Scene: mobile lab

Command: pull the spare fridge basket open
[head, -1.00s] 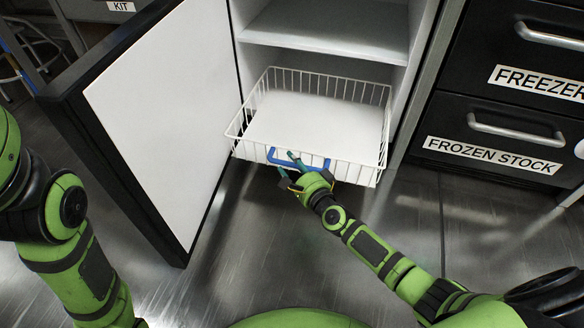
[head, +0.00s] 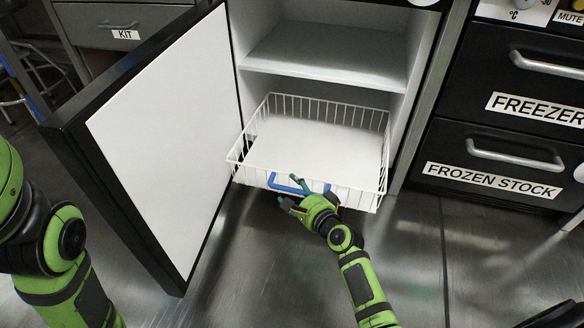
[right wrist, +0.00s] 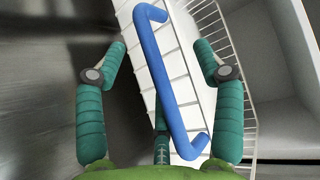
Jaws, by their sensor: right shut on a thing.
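The white wire fridge basket (head: 378,180) stands pulled out at the front of the open fridge compartment, above the floor. It has a blue handle (head: 286,185) on its front. My right gripper (head: 300,200) is at this handle and shut on it. In the right wrist view the handle (right wrist: 163,70) crosses slantwise between the teal fingers of the gripper (right wrist: 160,55), with one finger partly hidden beneath it. The exact finger contact is hard to see. My left arm shows at the left edge of the head view; its gripper is out of view.
The fridge door (head: 160,140) stands wide open to the left. A white shelf (head: 325,55) is above the basket. Dark freezer drawers (head: 500,165) with bar handles stand at the right. The metal floor (head: 240,260) in front is clear.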

